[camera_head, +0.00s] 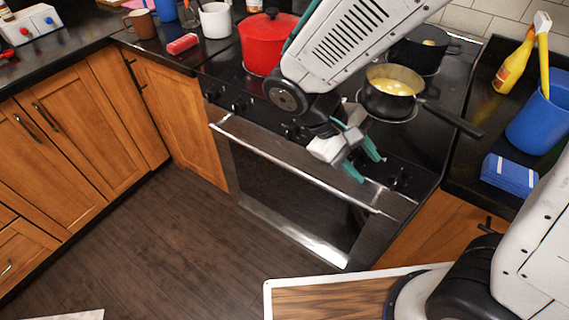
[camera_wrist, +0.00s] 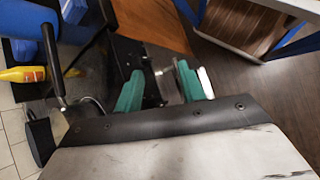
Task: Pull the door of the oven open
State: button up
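The oven door (camera_head: 290,190) is a dark glass panel in a steel frame below the cooktop, and it looks closed. Its long steel handle (camera_head: 270,150) runs along the top edge, sloping down to the right. My gripper (camera_head: 362,162) is in front of the oven, close to the right part of the handle. The two teal fingers are apart with a gap between them, also in the wrist view (camera_wrist: 160,85). I see nothing held. I cannot tell whether a finger touches the handle. The hand and arm hide part of the control panel.
A red pot (camera_head: 265,45) and a saucepan (camera_head: 390,88) with yellow food stand on the cooktop; the saucepan's handle points right. Wooden cabinets (camera_head: 70,130) are at the left. A blue container (camera_head: 540,120) and a blue sponge (camera_head: 509,174) are at the right. The floor (camera_head: 150,245) before the oven is clear.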

jog(key=w+a+f+n+t+h, duration=0.3)
jog(key=w+a+f+t+h, duration=0.15)
jog(key=f, duration=0.35)
jog(key=t+y, duration=0.3)
jog(key=t, duration=0.8)
send_near(284, 165)
jog(key=f+x, duration=0.1)
jog(key=x, duration=0.2)
jog(key=shift+n+g+h, duration=0.25)
jog(key=shift+n, duration=0.05)
jog(key=x, duration=0.7)
jog(key=shift+w+r, duration=0.15)
jog(key=shift+w, duration=0.4)
grip_shut()
jog(key=shift+s, duration=0.1)
